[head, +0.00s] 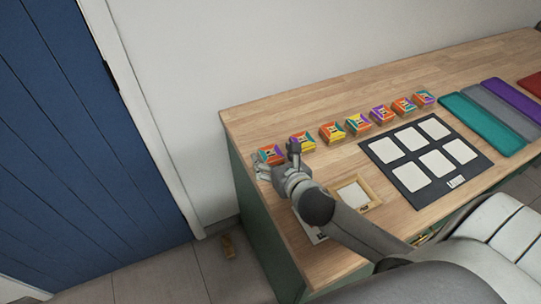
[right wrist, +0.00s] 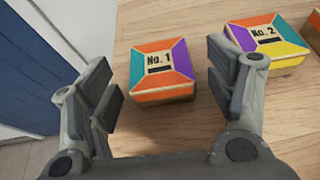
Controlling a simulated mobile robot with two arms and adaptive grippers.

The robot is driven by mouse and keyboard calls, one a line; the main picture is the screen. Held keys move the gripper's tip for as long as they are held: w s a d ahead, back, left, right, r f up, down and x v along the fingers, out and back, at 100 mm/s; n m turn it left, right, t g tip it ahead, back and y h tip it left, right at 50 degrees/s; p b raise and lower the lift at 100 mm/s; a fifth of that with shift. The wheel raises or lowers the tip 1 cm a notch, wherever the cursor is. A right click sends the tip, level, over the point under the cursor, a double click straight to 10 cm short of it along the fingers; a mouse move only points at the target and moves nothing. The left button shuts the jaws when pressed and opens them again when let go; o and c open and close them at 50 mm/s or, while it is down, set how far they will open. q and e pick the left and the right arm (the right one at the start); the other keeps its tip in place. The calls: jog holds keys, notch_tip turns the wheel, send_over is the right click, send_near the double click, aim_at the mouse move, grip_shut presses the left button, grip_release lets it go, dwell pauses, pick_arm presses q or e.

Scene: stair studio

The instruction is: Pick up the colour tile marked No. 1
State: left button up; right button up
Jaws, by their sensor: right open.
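The tile marked No. 1 (right wrist: 160,68) is a square block with orange, teal and purple sides on top. It lies on the wooden worktop between the open fingers of my right gripper (right wrist: 160,95), slightly ahead of them and apart from both. In the head view the No. 1 tile (head: 270,155) is the leftmost of the row, near the table's left end, partly covered by my right gripper (head: 277,163). My left gripper is not in view.
The No. 2 tile (right wrist: 264,40) lies close to the right finger, and more tiles (head: 381,114) continue the row. A black board with white squares (head: 412,175), a small wooden frame (head: 372,190) and coloured strips (head: 484,122) are to the right. A blue door (head: 80,130) is left.

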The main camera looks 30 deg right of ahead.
jog(key=shift+w+f, duration=0.15)
jog(key=shift+w, duration=0.1)
jog(key=shift+c, duration=0.4)
jog(key=c, duration=1)
jog(key=shift+c, duration=0.2)
